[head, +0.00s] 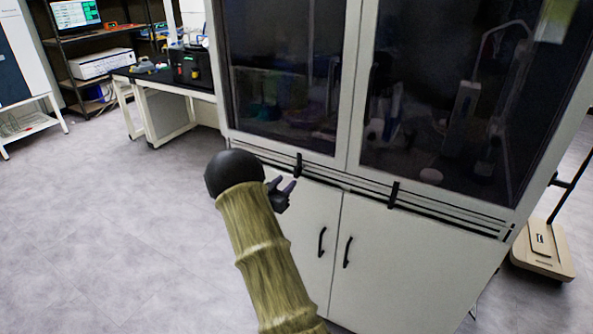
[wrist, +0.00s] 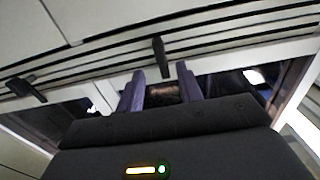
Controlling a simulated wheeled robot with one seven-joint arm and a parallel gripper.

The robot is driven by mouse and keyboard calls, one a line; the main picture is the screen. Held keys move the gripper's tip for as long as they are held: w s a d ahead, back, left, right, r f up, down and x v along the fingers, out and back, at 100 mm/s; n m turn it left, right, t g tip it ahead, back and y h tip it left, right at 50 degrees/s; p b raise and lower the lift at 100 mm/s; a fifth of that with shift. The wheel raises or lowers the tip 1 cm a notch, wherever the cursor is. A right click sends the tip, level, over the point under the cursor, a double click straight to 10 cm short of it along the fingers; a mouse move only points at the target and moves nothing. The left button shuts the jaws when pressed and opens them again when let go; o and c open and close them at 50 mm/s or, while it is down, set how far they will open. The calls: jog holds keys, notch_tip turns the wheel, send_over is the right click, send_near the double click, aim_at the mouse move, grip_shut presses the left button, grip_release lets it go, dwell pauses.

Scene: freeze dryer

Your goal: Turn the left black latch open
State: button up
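The left black latch (head: 298,164) is a small upright bar on the rail below the left glass door of the white cabinet. My gripper (head: 283,188) is just in front of it and a little lower left in the head view. In the wrist view, which looks upside down, this latch (wrist: 159,57) shows just beyond my gripper's two spread fingertips (wrist: 160,71), roughly centred between them. My gripper is open and seems empty; I cannot tell whether a finger touches the latch. The right black latch (head: 394,194) is also upright; it shows at the left in the wrist view (wrist: 25,90).
The cabinet's lower doors (head: 375,262) have two black handles (head: 347,252). Dark glass doors (head: 440,100) are above the rail. A wooden-based cart (head: 543,252) stands at the right, a bench (head: 160,80) at the back left. The floor (head: 110,210) at left is clear.

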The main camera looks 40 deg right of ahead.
aim_at(295, 173)
jog(key=p+x, duration=0.1)
jog(key=x, duration=0.7)
jog(key=shift+w+d, duration=0.1)
jog(key=shift+d, duration=0.1)
grip_shut()
